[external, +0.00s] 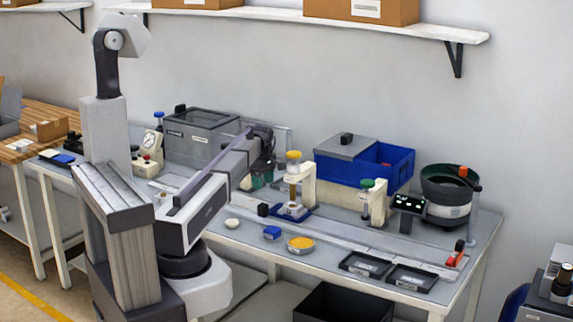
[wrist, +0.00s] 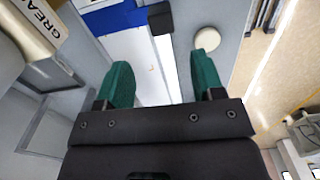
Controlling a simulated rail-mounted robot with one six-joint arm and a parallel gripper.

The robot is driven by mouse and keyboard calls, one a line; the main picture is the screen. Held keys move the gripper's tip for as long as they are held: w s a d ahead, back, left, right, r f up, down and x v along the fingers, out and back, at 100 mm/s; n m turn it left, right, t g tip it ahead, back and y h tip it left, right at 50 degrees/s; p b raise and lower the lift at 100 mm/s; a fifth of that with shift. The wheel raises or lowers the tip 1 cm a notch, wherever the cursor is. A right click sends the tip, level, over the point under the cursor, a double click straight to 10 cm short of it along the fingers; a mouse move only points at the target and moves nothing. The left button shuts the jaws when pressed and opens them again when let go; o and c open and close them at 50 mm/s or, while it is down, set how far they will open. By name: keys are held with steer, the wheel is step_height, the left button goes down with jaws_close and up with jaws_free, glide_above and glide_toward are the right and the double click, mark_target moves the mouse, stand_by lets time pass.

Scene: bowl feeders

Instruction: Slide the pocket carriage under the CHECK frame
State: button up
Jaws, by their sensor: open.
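The pocket carriage is a blue plate (external: 295,212) on the bench track, under the pale frame with the yellow knob (external: 293,156). A black block (external: 263,210) stands at its left end; a dark block also shows ahead of my fingers in the wrist view (wrist: 160,18), beside a blue edge (wrist: 118,17). A frame with a green knob (external: 367,184) stands farther right; I cannot read CHECK on it. The frame at the wrist view's upper left (wrist: 30,25) reads "GREA", the rest cut off. My gripper (external: 258,181) is open and empty, above and left of the carriage; its green fingers are apart (wrist: 164,65).
Black trays (external: 365,264) lie at front right. A blue bin (external: 388,166) and a bowl feeder (external: 446,190) stand behind.

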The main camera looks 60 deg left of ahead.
mark_target(263, 205)
steer(key=shift+s+n, duration=0.1)
steer(key=shift+n, duration=0.2)
step_height(263, 205, down, 11)
steer(key=b, duration=1.1)
steer(key=shift+r, duration=0.1)
jaws_close()
